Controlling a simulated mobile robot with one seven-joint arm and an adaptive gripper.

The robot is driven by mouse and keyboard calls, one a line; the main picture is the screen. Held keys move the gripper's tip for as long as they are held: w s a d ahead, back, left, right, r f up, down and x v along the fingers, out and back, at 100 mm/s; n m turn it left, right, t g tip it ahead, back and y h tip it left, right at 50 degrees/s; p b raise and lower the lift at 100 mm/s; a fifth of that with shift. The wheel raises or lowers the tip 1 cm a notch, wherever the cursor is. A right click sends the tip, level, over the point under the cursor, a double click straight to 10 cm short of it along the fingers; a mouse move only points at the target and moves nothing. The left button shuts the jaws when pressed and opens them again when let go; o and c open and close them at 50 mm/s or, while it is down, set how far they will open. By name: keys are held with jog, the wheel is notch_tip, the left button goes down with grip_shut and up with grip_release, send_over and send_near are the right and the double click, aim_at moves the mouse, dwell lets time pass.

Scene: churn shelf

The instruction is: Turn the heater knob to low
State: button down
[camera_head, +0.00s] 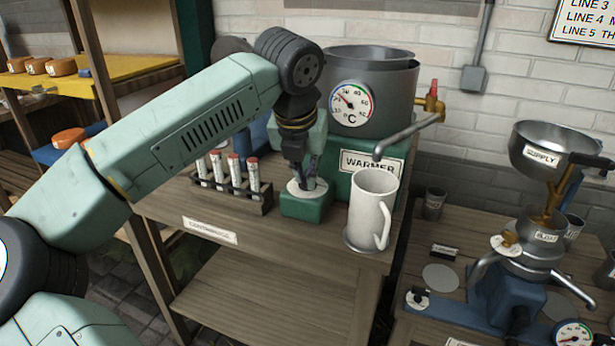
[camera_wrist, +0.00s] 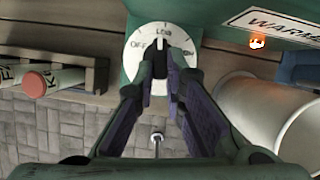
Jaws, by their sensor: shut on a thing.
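The heater knob (camera_wrist: 160,62) is a dark grip on a round white dial (camera_wrist: 133,62), which is marked OFF at left, LOW at top and a third, partly hidden word at right. The knob's upper end points roughly up, near LOW; its exact setting is hard to tell. My gripper (camera_wrist: 160,85) is shut on the knob, one finger on each side. In the head view my gripper (camera_head: 308,184) reaches down to the dial (camera_head: 294,189) on a green block (camera_head: 305,208) in front of the green WARMER box (camera_head: 345,190).
A grey pot with a temperature gauge (camera_head: 350,103) and a tap (camera_head: 430,103) stands on the warmer. A white mug (camera_head: 372,210) stands close at right, several labelled tubes (camera_head: 234,170) in a rack at left.

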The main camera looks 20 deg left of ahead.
jog(key=shift+a+m+h, duration=0.15)
jog(key=shift+m+h, duration=0.15)
jog(key=shift+m, duration=0.5)
jog(key=c, duration=1.7)
grip_release()
jog(key=shift+o, duration=0.2)
jog(key=v, duration=0.7)
jog(key=shift+r, duration=0.3)
jog(key=shift+s, duration=0.1)
